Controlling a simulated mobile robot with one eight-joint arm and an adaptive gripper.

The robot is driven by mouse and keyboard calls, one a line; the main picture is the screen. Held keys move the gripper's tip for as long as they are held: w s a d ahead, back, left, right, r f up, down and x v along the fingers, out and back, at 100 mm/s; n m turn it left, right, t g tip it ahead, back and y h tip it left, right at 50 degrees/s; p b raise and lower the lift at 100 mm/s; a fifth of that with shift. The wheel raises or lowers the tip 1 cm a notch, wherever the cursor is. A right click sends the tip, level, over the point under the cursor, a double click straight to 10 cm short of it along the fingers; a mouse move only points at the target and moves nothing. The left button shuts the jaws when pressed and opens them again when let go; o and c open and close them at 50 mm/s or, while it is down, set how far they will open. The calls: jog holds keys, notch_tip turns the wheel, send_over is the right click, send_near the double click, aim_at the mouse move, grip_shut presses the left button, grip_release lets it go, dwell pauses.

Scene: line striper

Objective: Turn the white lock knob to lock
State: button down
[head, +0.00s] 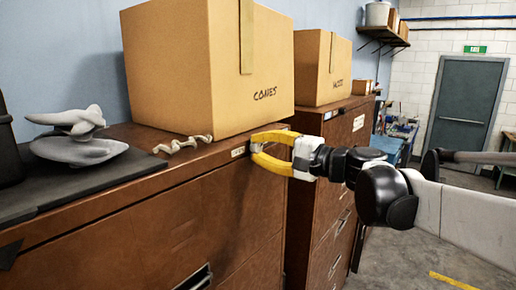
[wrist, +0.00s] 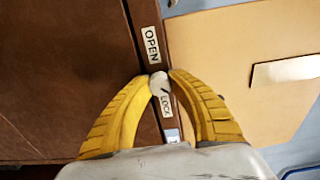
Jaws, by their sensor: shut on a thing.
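The white lock knob (wrist: 157,80) sits on the brown cabinet's front edge between an OPEN label (wrist: 152,46) and a LOCK label (wrist: 166,104). A small dark mark shows on the knob's side toward LOCK; I cannot tell exactly where it points. My gripper (wrist: 159,76) has yellow fingers, one on each side of the knob, and is shut on it. In the head view my gripper (head: 256,148) reaches from the right to the cabinet's upper front edge; its fingers mostly hide the knob there.
The brown cabinet (head: 215,210) carries a large cardboard box (head: 185,70) marked CONES just behind the knob. A small bone-like object (head: 183,144) and a grey sculpted object (head: 78,140) lie to the left. Another cabinet (head: 330,210) with a box (head: 322,70) stands beyond.

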jog(key=c, duration=1.2)
grip_release()
jog(key=shift+o, duration=0.2)
jog(key=v, duration=1.2)
